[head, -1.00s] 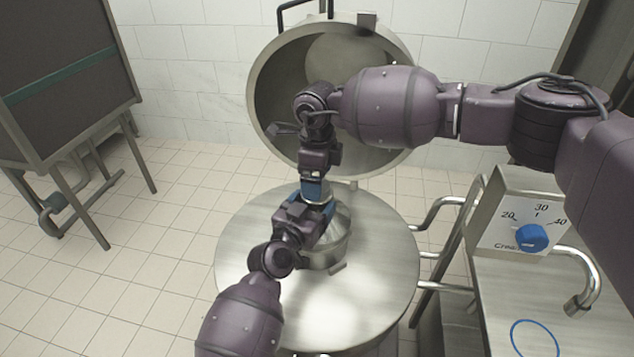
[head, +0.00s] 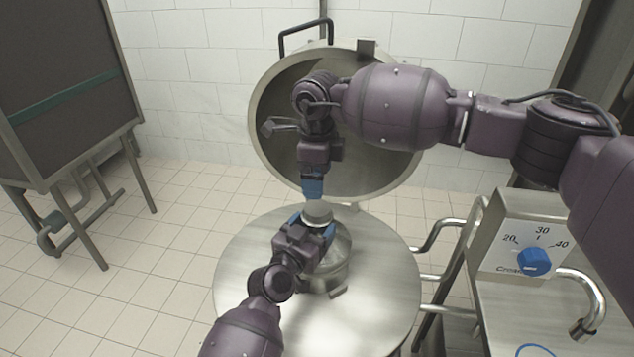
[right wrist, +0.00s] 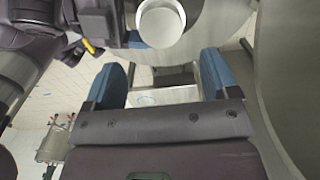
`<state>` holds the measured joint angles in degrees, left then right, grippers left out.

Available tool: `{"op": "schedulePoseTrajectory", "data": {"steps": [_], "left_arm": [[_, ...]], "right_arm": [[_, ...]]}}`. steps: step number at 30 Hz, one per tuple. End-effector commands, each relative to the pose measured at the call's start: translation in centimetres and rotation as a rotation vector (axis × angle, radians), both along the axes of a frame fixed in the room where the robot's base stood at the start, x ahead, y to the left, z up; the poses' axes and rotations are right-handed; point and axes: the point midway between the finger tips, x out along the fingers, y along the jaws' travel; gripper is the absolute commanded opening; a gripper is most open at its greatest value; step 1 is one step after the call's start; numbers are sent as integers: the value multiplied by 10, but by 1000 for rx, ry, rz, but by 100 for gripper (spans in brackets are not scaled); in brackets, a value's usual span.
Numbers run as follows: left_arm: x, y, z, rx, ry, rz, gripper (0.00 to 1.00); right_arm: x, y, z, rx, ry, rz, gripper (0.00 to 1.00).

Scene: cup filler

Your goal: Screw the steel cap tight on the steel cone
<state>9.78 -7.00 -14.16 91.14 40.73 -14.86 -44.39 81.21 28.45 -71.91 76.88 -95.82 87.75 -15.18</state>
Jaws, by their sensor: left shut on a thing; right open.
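The steel cone (head: 338,247) stands upright on a round steel surface (head: 385,305). The steel cap (head: 318,211) sits at the top of the cone; I cannot tell how tight it is. It also shows as a pale disc in the right wrist view (right wrist: 160,23). My left gripper (head: 313,224) is shut on the upper part of the cone, just below the cap, and hides part of it. My right gripper (head: 313,194) is open and empty, just above and behind the cap. In the right wrist view, its blue fingers (right wrist: 160,80) are spread, with the cap outside them.
A large open steel vessel lid (head: 262,125) stands behind the right gripper. Bent steel rails (head: 436,232) and a control box with a blue dial (head: 534,262) are on the right. A dark cabinet (head: 65,90) stands at the left, with free tiled floor between.

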Motion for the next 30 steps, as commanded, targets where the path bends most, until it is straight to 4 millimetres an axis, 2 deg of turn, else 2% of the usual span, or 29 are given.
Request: {"op": "schedulePoseTrajectory", "data": {"steps": [1,11,24,30], "left_arm": [[-1,1,-8,8,14,-1,8],[-1,1,-8,8,14,-1,8],[-1,1,-8,8,14,-1,8],[-1,1,-8,8,14,-1,8]], "right_arm": [[0,0,-1,-1,1,0,81],[0,0,-7,0,3,-1,81],[0,0,-63,0,4,-2,81],[0,0,-78,-1,1,-1,81]]}}
